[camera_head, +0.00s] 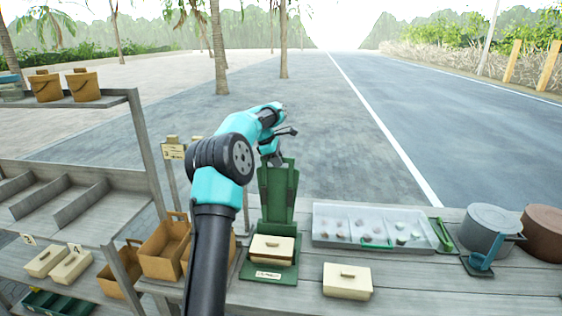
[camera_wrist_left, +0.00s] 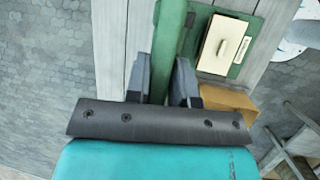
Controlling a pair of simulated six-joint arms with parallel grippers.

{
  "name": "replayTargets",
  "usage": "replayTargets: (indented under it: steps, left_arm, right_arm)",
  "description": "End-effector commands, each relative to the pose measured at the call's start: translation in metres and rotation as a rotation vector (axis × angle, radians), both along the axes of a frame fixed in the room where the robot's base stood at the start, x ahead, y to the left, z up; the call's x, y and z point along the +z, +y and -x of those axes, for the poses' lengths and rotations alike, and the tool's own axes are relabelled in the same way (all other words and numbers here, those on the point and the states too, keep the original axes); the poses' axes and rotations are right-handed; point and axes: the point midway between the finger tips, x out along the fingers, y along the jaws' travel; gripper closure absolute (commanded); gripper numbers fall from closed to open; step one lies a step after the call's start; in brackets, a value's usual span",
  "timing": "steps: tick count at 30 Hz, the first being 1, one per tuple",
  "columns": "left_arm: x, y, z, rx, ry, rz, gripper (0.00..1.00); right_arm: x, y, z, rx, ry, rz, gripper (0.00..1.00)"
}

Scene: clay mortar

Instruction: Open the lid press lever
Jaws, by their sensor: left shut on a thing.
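The green lid press (camera_head: 278,195) stands upright on the wooden table, in the middle of the head view. Its base holds a cream box with a lid (camera_head: 272,248), which also shows in the left wrist view (camera_wrist_left: 224,45). My left gripper (camera_head: 277,156) is at the top of the press's upright part. In the left wrist view its two dark fingers (camera_wrist_left: 163,82) are on either side of a long green bar, the press lever (camera_wrist_left: 168,40), and are shut on it. The lever's top is partly hidden by my left arm in the head view. My right gripper is not in view.
Right of the press is a clear tray (camera_head: 330,240) with small pieces, and a loose cream box (camera_head: 347,281) in front. Grey (camera_head: 490,229) and brown (camera_head: 545,232) round containers stand at the right. Brown bins (camera_head: 163,249) and a shelf (camera_head: 60,150) are at the left.

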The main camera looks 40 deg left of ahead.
Motion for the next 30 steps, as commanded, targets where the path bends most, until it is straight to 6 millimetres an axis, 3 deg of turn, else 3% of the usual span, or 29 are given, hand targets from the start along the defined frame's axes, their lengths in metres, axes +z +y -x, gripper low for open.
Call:
replayTargets:
  steps: [3,4,10,22,30]
  left_arm:
    - [0.001,0.0,0.0,0.001,-0.003,-0.002,1.0]
    - [0.001,0.0,-0.001,0.0,-0.003,-0.002,0.77]
    - [0.001,0.0,0.0,0.0,-0.002,-0.001,0.57]
    - [0.007,0.001,0.002,0.0,-0.003,-0.002,0.57]
    - [0.042,0.01,0.016,0.001,-0.004,-0.003,0.57]
  right_arm:
    - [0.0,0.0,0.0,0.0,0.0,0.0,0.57]
    - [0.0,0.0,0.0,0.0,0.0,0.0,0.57]
    - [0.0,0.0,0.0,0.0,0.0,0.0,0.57]
    - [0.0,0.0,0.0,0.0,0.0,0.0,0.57]
    - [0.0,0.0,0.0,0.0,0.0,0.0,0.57]
